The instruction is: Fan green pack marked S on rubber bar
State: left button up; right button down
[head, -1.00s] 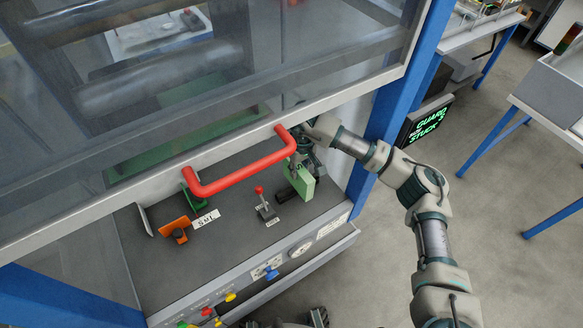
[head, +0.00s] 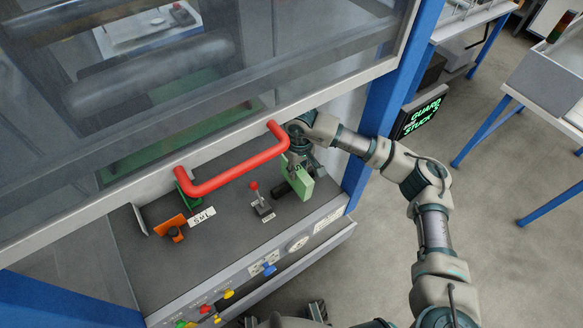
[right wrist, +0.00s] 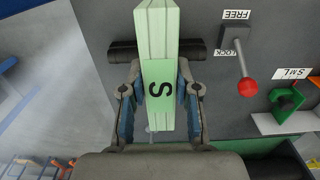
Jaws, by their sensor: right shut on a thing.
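The green pack marked S (head: 303,188) is upright, held by my right gripper (head: 294,166) above the dark bench at its right end. In the right wrist view the two fingers (right wrist: 159,88) are shut on the sides of the pack (right wrist: 157,30), and its S faces the camera. The black rubber bar (right wrist: 123,50) lies crosswise behind the pack in that view; its end (head: 282,189) shows just left of the pack in the head view. Whether the pack touches the bar cannot be told. My left gripper is not identifiable.
A red guard handle (head: 235,175) hangs close to the right gripper. A red-knobbed lever (head: 259,200) stands left of the pack. Orange (head: 171,224) and green (head: 188,188) brackets stand further left by an SML label. A screen (head: 420,116) reads GUARD NOT STUCK.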

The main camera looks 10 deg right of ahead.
jog(key=shift+s+d+f, duration=0.2)
jog(key=shift+s+d, duration=0.15)
jog(key=shift+d, duration=0.15)
jog(key=shift+s+d, duration=0.1)
jog(key=shift+s, duration=0.05)
jog(key=shift+s+d+r, duration=0.1)
jog(key=shift+s+d, duration=0.05)
jog(key=shift+s, duration=0.1)
jog(key=shift+r, duration=0.1)
